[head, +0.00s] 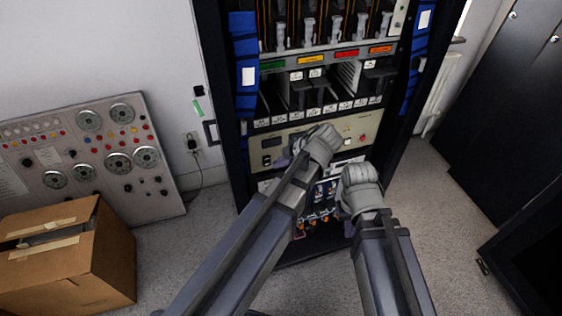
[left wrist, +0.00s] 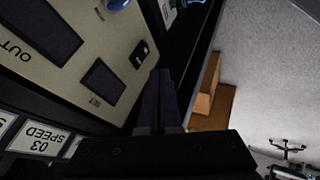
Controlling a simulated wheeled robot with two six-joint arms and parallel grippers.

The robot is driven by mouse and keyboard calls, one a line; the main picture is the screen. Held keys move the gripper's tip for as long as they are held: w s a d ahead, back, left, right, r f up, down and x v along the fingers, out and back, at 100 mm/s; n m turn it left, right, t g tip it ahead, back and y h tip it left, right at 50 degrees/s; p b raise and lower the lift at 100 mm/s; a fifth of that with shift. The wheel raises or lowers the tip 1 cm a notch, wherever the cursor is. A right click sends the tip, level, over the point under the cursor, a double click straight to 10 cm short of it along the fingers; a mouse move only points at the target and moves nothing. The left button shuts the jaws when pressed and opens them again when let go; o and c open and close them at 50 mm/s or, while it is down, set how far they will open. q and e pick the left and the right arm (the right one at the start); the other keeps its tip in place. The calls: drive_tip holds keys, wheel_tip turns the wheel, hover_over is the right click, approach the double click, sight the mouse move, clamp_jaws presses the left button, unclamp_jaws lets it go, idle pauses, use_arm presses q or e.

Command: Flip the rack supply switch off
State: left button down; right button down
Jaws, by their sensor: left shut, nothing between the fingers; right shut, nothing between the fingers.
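A beige panel (head: 258,135) sits in the rack below the white-labelled modules. A small black rocker switch (left wrist: 140,53) is set in it below a dark window (left wrist: 104,80); the switch also shows at the panel's left end in the head view (head: 267,160). Its position is too small to tell. My left gripper (head: 285,160) is shut and empty in front of the panel's left part. Its fingertips (left wrist: 161,72) appear close beside the switch in the left wrist view; contact cannot be told. My right gripper (head: 343,212) is lower right, empty, its fingers largely hidden by the wrist.
Rack side posts carry blue straps (head: 245,65). Cables with orange ends (head: 318,222) lie low in the rack. A grey instrument board (head: 90,150) and a cardboard box (head: 110,255) stand left. A dark cabinet (head: 510,110) stands right. Floor beside the rack is clear.

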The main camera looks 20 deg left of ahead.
use_arm(q)
drive_tip(key=d+r+p, duration=0.4)
drive_tip(key=r+p, duration=0.3)
drive_tip(key=shift+r, duration=0.4)
drive_tip(key=s+a+f+m+g+h, duration=0.15)
drive_tip(key=s+m+h, duration=0.25)
drive_tip(key=m, duration=0.7)
drive_tip(key=s+a+f+m+h, duration=0.2)
drive_tip(key=s+f+m+h, duration=0.15)
drive_tip(key=m, duration=0.85)
drive_tip(key=s+d+m, duration=0.2)
drive_tip(key=s+d, duration=0.1)
drive_tip(key=d, duration=0.2)
drive_tip(key=s+d+m+y, duration=0.1)
drive_tip(key=s+d+m, duration=0.1)
drive_tip(key=d, duration=0.4)
drive_tip(key=shift+s+g, duration=0.45)
drive_tip(key=shift+s, duration=0.3)
